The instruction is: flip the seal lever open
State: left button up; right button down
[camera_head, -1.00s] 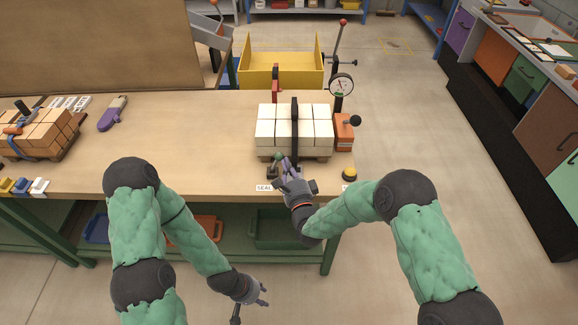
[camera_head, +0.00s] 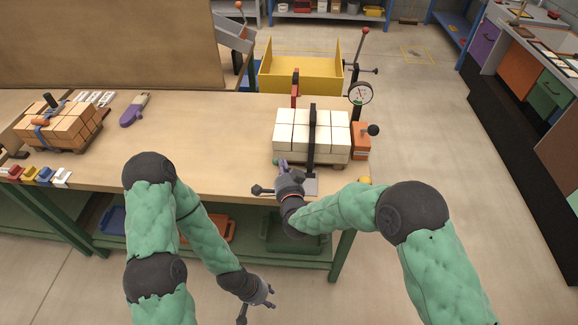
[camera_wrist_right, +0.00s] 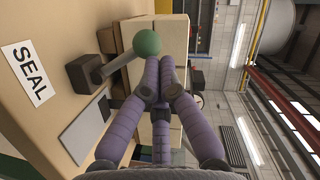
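The seal lever (camera_wrist_right: 115,68) shows in the right wrist view as a short grey arm with a green ball knob (camera_wrist_right: 146,42), rising from a dark block beside the SEAL label (camera_wrist_right: 28,74). My right gripper (camera_wrist_right: 167,62) has its purple fingers drawn together, tips right beside the knob; contact is unclear. Nothing shows between the fingers. In the head view my right gripper (camera_head: 284,164) is at the table's front edge, before the pale brick stack (camera_head: 296,140), and mostly hides the lever. My left gripper (camera_head: 270,296) hangs low in front of the table, fingers apart and empty.
A black upright strap frame (camera_head: 311,135) stands at the pale bricks. A gauge (camera_head: 360,93) and orange box (camera_head: 361,142) stand to their right. Strapped brown bricks (camera_head: 60,127) sit at the left. The middle tabletop (camera_head: 200,150) is clear.

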pick_arm(q)
jog(key=shift+f, duration=0.25)
pick_arm(e)
jog(key=shift+a+f+n, duration=0.25)
jog(key=shift+a+n, duration=0.15)
jog(key=shift+a, duration=0.3)
jog(key=shift+a, duration=0.1)
